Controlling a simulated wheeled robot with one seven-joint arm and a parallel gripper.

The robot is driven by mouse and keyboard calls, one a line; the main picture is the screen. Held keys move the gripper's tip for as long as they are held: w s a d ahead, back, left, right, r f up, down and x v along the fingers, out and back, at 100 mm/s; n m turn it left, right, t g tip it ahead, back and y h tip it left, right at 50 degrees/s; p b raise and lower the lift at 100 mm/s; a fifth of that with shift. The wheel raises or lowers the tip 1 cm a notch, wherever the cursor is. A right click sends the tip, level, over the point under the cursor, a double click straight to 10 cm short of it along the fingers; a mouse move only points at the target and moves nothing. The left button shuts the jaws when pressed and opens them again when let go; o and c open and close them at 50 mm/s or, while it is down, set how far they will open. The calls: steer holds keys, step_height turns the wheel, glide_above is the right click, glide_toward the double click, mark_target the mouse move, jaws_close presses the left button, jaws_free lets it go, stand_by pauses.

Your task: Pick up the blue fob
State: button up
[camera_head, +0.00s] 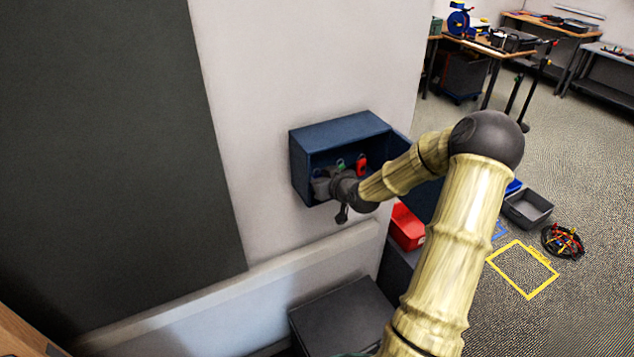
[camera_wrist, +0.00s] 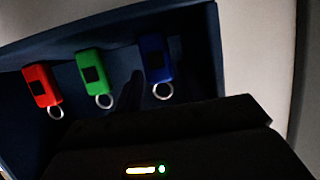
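The blue fob (camera_wrist: 156,57) hangs in a dark blue wall cabinet (camera_wrist: 205,50), at the right of a row of three in the wrist view, with a metal ring at its lower end. A green fob (camera_wrist: 94,76) is beside it and a red fob (camera_wrist: 42,88) at the far left. In the head view my gripper (camera_head: 322,186) reaches into the open cabinet (camera_head: 340,133), and I cannot make out the blue fob there. In the wrist view a dark finger shape shows just left of the blue fob, apart from its ring. The gripper's opening is too dark to judge.
The cabinet's walls and its open door (camera_head: 428,195) stand close around my gripper. Below are a red bin (camera_head: 407,227) and a dark box (camera_head: 343,318). A grey bin (camera_head: 528,208) and a cable coil (camera_head: 562,241) lie on the floor at right.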

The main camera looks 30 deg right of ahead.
steer(key=c, duration=0.7)
steer(key=shift+s+r+b, duration=0.15)
steer(key=shift+b, duration=0.2)
steer(key=shift+c, duration=0.2)
steer(key=shift+s+r+b, duration=0.1)
steer(key=shift+r+b, duration=0.05)
steer(key=shift+b, duration=0.15)
step_height(320, 180, up, 6)
steer(key=b, duration=0.1)
steer(key=s, duration=1.9)
steer(key=shift+s+d+r, duration=0.2)
steer(key=shift+s+d, duration=0.1)
steer(key=shift+d, duration=0.05)
